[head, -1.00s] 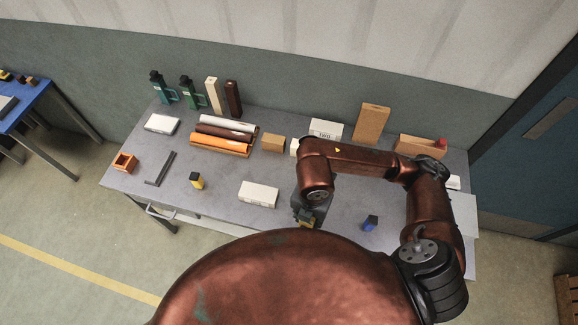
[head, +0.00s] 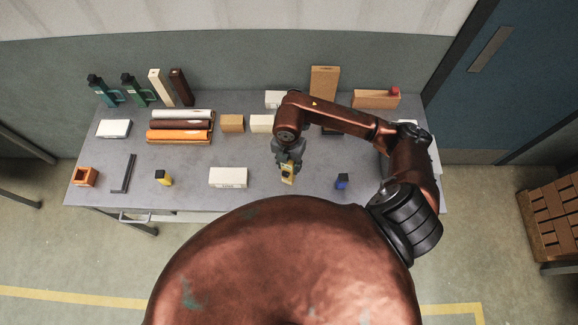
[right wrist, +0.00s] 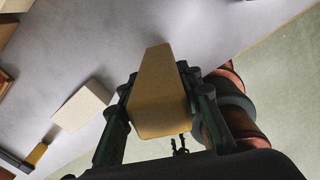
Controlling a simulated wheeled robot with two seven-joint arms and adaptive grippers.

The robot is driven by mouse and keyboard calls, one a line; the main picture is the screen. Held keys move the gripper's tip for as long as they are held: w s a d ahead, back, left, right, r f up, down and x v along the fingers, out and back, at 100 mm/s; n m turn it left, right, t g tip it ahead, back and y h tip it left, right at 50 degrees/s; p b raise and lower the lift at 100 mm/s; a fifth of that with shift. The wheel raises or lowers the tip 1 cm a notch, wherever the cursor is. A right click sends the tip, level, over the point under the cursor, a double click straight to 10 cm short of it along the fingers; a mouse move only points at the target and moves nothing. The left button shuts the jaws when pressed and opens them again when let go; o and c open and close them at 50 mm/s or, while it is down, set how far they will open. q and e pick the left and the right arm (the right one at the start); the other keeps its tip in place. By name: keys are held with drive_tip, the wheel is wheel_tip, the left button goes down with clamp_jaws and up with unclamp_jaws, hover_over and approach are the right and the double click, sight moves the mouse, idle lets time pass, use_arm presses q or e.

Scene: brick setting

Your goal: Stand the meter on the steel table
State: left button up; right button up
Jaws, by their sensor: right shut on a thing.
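The yellow meter (head: 288,174) is held in my right gripper (head: 288,166), near the front of the steel table (head: 200,198). In the right wrist view the meter (right wrist: 158,98) shows a plain yellow face between the two dark fingers, which are shut on it. In the head view it has a dark patch on its front and looks roughly upright. I cannot tell whether its bottom touches the tabletop. My left gripper is not in view.
A white box (head: 228,177) lies left of the meter, and a blue and black item (head: 342,181) stands to its right. A small yellow and black item (head: 163,178) is further left. Bare tabletop surrounds the meter.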

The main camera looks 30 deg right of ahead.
drive_tip(key=f, duration=0.2)
drive_tip(key=f+p, duration=0.1)
drive_tip(key=f, duration=0.1)
drive_tip(key=shift+w+d, duration=0.4)
drive_tip(key=shift+f, duration=0.35)
drive_tip(key=shift+f, duration=0.15)
drive_tip(key=o, duration=1.3)
